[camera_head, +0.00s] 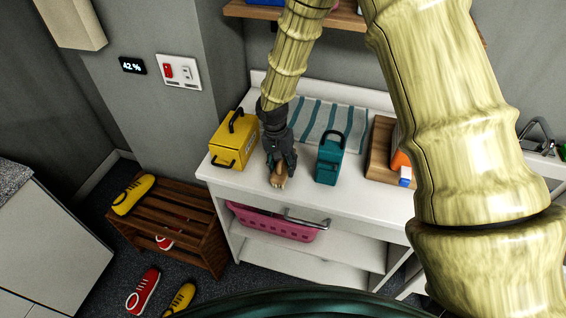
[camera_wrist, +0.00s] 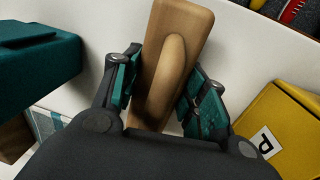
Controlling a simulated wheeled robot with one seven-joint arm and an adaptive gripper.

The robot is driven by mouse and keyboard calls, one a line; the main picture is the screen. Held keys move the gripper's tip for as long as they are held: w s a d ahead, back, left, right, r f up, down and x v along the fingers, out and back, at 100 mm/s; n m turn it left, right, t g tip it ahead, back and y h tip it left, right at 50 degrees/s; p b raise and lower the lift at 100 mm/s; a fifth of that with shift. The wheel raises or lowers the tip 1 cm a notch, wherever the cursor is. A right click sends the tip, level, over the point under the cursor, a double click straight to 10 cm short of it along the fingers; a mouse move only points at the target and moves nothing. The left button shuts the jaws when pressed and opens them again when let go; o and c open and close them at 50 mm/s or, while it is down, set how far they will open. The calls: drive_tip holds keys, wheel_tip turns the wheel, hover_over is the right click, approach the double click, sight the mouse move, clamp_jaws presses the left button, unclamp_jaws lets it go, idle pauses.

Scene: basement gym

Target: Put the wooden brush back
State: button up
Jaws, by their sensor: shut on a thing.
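The wooden brush (camera_head: 279,178) is at the white counter's front part, under my gripper (camera_head: 279,166). In the wrist view the brush (camera_wrist: 170,62) is a brown wooden block with a raised rounded grip, and it sits between the two teal-padded fingers of my gripper (camera_wrist: 160,92). The gripper is shut on it. The bristles are hidden. I cannot tell whether the brush touches the counter (camera_head: 230,178) or hangs just above it.
A yellow box (camera_head: 232,143) stands left of my gripper and a teal box (camera_head: 330,160) right. A striped towel (camera_head: 325,118) lies behind. A wooden box (camera_head: 379,150) stands farther right. A pink basket (camera_head: 270,222) is on the shelf below. A shoe rack (camera_head: 178,208) stands left.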

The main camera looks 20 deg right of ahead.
drive_tip(key=shift+f, duration=0.15)
drive_tip(key=o, duration=1.2)
drive_tip(key=shift+c, duration=0.2)
drive_tip(key=shift+r, duration=0.25)
wheel_tip(320, 180, up, 12)
drive_tip(key=a+b, duration=0.1)
drive_tip(key=b, duration=0.3)
drive_tip(key=shift+w+a, duration=0.15)
drive_tip(key=shift+w, duration=0.3)
drive_tip(key=shift+f, duration=0.15)
